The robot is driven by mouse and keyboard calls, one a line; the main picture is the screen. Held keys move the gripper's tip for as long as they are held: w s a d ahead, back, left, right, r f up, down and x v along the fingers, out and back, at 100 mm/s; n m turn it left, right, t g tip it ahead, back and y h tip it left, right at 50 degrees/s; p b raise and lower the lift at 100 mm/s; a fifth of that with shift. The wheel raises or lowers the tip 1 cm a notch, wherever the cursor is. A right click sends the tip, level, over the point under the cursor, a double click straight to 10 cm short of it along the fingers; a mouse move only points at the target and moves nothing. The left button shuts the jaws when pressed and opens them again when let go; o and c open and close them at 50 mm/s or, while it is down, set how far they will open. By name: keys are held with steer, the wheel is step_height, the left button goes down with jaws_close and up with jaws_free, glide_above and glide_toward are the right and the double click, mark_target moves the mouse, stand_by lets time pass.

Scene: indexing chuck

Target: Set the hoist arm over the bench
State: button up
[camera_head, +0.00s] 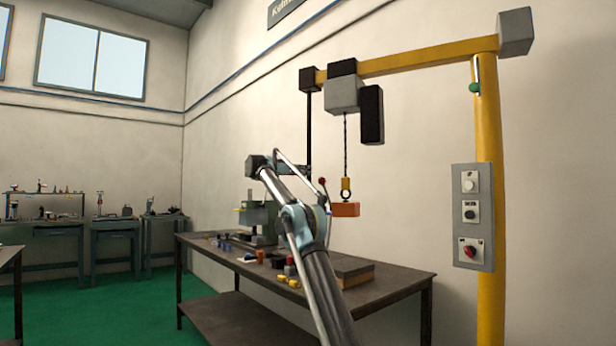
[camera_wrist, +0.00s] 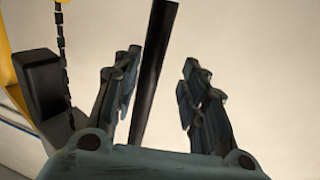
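The hoist arm (camera_head: 420,59) is a yellow beam running left from the top of a yellow post (camera_head: 489,130). It reaches above the bench (camera_head: 385,285). A grey and black hoist (camera_head: 343,95) hangs from it, with a chain, a yellow hook (camera_head: 346,188) and an orange block (camera_head: 346,209) above the bench. A dark rod (camera_head: 309,125) hangs from the beam's left end. My gripper (camera_head: 306,172) is beside the rod's lower part. In the wrist view my gripper (camera_wrist: 162,58) is open, with the rod (camera_wrist: 155,70) showing between its fingers, nearer the left one. I cannot tell whether they touch.
A control box (camera_head: 473,216) with knobs is on the post. A green machine (camera_head: 260,218), small parts and a flat block (camera_head: 350,270) are on the bench. Other benches (camera_head: 108,240) stand at the far left. Green floor (camera_head: 120,310) is clear between.

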steer(key=v, duration=0.8)
steer(key=shift+a, duration=0.15)
